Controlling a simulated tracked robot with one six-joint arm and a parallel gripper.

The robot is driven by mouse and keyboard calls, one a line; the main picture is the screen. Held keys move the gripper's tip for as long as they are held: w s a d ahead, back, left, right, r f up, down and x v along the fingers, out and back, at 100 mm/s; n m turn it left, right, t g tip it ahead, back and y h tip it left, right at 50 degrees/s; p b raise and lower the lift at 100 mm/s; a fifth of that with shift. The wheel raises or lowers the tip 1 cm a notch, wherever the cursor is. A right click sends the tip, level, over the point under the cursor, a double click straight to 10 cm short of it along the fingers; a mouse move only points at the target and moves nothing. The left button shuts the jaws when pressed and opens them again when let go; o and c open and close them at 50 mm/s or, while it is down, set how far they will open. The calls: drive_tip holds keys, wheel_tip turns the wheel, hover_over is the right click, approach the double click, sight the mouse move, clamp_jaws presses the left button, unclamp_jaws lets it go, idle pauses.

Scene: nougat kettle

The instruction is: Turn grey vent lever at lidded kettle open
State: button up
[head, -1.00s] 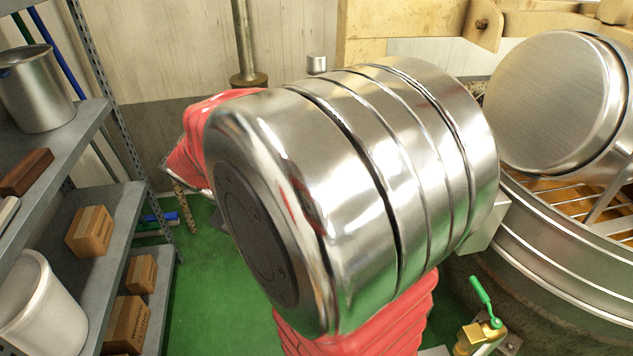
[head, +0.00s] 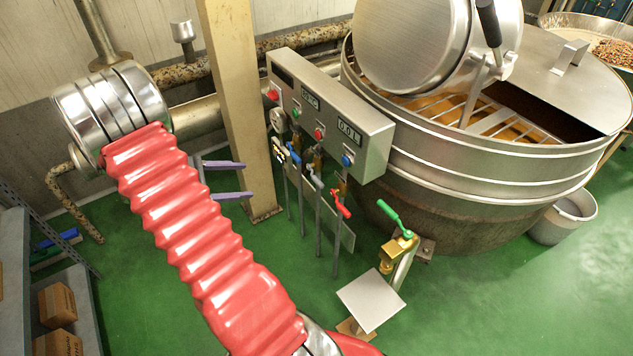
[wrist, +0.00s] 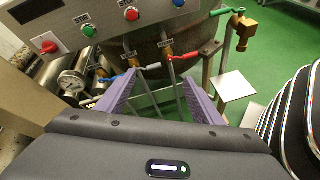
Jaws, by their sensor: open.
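The lidded kettle (head: 470,185) is a large steel drum at right in the head view, its round hatch lid (head: 415,45) raised. The small grey lever (head: 314,178) sits below the control box, between a blue lever (head: 293,152) and a red lever (head: 342,203). In the wrist view the grey lever (wrist: 150,67) shows pale, ahead of and between my fingertips. My gripper (head: 243,180) is open and empty, its two purple fingers pointing toward the levers from the left, apart from them. It also shows in the wrist view (wrist: 160,78).
A control box (head: 330,115) with buttons hangs above the levers. A beige post (head: 235,110) stands beside my fingers. A gauge (wrist: 72,82) is at left in the wrist view. A green-handled brass tap (head: 397,240) and square plate (head: 371,300) stand at right. Green floor lies open in front.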

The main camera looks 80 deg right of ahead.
drive_tip(key=s+d+f+n+g+h, duration=0.2)
drive_tip(key=s+d+f, duration=0.1)
drive_tip(key=d+f, duration=0.45)
drive_tip(key=n+h, duration=0.2)
drive_tip(key=n, duration=0.2)
approach(316, 181)
drive_tip(key=v, duration=0.3)
drive_tip(key=shift+w+f, duration=0.15)
drive_tip(key=shift+f, duration=0.15)
drive_tip(key=x, duration=1.3)
drive_tip(key=shift+s+d+r, duration=0.25)
drive_tip(key=shift+s+r, duration=0.1)
drive_tip(key=c, duration=1.5)
drive_tip(key=shift+a, duration=0.2)
drive_tip(key=shift+w+d+m, duration=0.1)
drive_tip(key=shift+m, duration=0.2)
